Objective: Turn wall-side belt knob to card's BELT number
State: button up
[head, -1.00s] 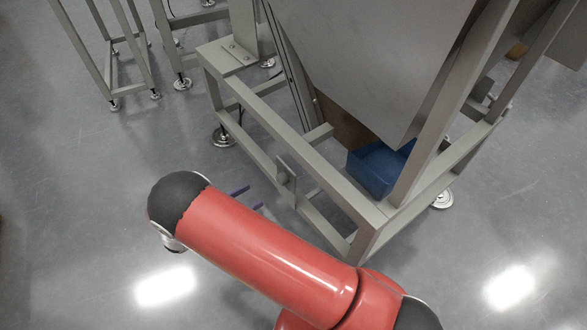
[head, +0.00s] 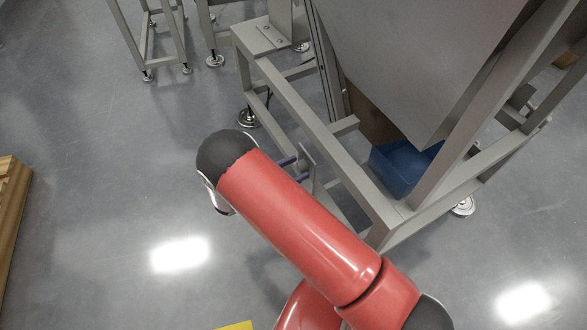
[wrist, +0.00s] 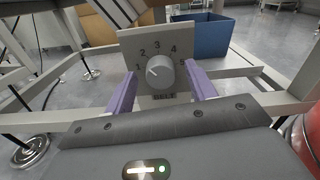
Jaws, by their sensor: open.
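In the wrist view a round grey knob (wrist: 160,72) sits on a grey plate (wrist: 128,44) marked 1 to 5 in an arc. The knob's white pointer mark faces left, near the 1. A label under the knob is partly readable and looks like BELT. My gripper (wrist: 161,73) is open, with one purple finger on each side of the knob; I cannot tell whether either touches it. In the head view the purple fingers (head: 294,169) reach the plate (head: 308,160) on the frame's lower rail; the knob is hidden there. The card is not in view.
A grey metal frame (head: 300,105) stands around the plate, with a large grey panel (head: 420,50) above. A blue bin (head: 398,168) sits inside the frame. A wooden object (head: 12,220) is at the left edge. Open floor lies on the left.

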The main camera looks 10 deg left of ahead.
jog(key=c, duration=1)
jog(key=shift+m, duration=0.3)
jog(key=m+b, duration=0.2)
jog(key=m, duration=0.1)
jog(key=shift+f+b, duration=0.15)
jog(key=shift+b, duration=0.15)
jog(key=shift+m+b, duration=0.95)
jog(key=shift+m, duration=1.05)
jog(key=o, duration=1)
